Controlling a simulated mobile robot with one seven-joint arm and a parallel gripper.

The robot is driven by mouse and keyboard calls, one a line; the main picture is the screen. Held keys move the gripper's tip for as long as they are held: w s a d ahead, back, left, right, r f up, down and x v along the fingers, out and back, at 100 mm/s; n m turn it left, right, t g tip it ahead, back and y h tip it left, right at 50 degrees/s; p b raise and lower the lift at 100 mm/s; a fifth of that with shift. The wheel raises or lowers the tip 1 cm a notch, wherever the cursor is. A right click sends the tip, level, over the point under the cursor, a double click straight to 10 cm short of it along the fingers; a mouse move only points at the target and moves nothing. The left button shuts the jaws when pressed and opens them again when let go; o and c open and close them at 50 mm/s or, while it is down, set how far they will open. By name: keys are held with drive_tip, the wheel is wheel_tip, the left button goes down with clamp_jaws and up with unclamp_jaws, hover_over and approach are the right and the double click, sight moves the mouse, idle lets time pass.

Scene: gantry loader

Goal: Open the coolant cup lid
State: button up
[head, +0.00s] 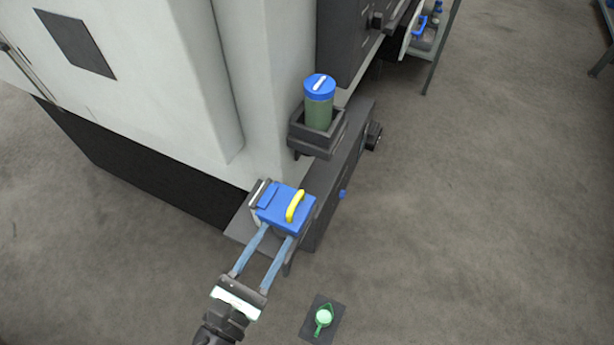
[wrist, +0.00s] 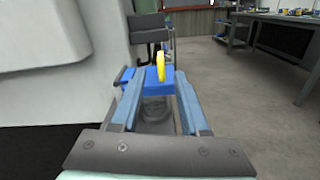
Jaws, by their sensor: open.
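The blue lid (head: 277,212) with a yellow arched handle (head: 296,206) lies flat, apparently shut, on a holder at the machine's lower corner. In the wrist view the yellow handle (wrist: 160,66) stands up above the blue lid (wrist: 160,83). A greyish, rounded shape, perhaps the cup, shows below the lid between my fingers. My gripper (head: 277,234) is open, its two blue fingers reaching to the near edge of the lid. The handle is beyond the fingertips and between them in the wrist view. I cannot tell whether the fingers touch the lid or cup.
A green jar (head: 319,108) with a blue cap sits in a dark bracket behind the lid. The white machine (head: 190,80) stands close on the left. A green scoop-like cup (head: 323,317) lies on a dark floor mat.

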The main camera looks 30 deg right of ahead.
sight(298, 195)
drive_tip(key=x, duration=1.2)
drive_tip(key=shift+w+d+r+p, duration=0.1)
drive_tip(key=shift+d+p, duration=0.1)
drive_tip(key=shift+p, duration=0.15)
drive_tip(key=c, duration=0.7)
clamp_jaws()
